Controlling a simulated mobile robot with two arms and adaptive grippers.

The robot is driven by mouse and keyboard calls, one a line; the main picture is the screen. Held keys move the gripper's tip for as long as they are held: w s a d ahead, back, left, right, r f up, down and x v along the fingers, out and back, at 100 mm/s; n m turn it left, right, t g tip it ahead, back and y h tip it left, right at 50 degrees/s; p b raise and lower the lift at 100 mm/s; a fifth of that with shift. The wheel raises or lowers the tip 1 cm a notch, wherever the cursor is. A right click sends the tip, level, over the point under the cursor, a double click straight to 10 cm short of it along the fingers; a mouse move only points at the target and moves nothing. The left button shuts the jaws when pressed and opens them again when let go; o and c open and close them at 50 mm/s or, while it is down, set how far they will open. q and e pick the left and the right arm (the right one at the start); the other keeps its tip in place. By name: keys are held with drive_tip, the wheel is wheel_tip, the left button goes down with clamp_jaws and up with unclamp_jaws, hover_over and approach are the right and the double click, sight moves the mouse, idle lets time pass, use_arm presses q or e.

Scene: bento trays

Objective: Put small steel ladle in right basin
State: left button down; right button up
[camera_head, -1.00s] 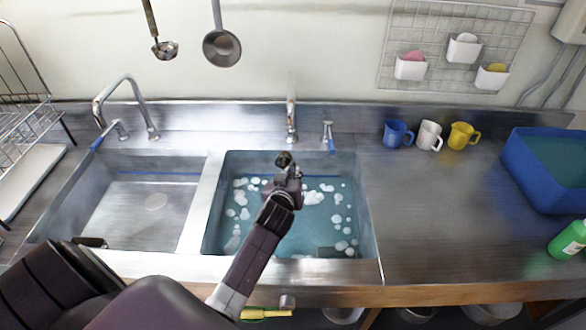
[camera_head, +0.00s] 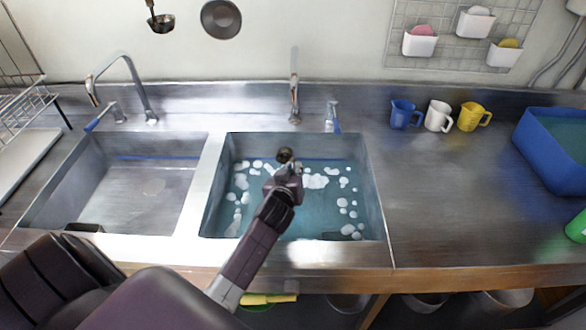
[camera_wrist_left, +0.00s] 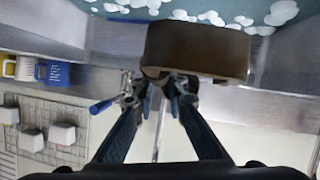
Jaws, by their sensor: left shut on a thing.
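My left gripper (camera_head: 285,173) is above the right basin (camera_head: 374,205), which holds blue-green water with white foam patches. It is shut on a small dark, rounded thing (camera_head: 285,154) that looks like the small steel ladle. In the left wrist view, the gripper (camera_wrist_left: 165,88) has its fingertips together at the ladle's brownish bowl (camera_wrist_left: 197,48). A thin rod, likely its handle, runs down between the fingers. The bowl appears above the water; the exact height is unclear. My right gripper is not in view.
The left basin (camera_head: 150,190) looks empty apart from a dark item at its front edge. Taps (camera_head: 294,95) stand behind the basins. Another ladle (camera_head: 160,22) and a round pan-like utensil (camera_head: 221,18) hang on the wall. Mugs (camera_head: 438,116) and a blue tub (camera_head: 555,150) are at right.

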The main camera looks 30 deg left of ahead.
use_arm(q)
drive_tip(key=c, duration=1.9)
unclamp_jaws()
drive_tip(key=shift+o, duration=0.3)
drive_tip(key=shift+s, duration=0.1)
drive_tip(key=v, duration=1.2)
drive_tip(key=shift+a+r, duration=0.1)
drive_tip(key=shift+r, duration=0.05)
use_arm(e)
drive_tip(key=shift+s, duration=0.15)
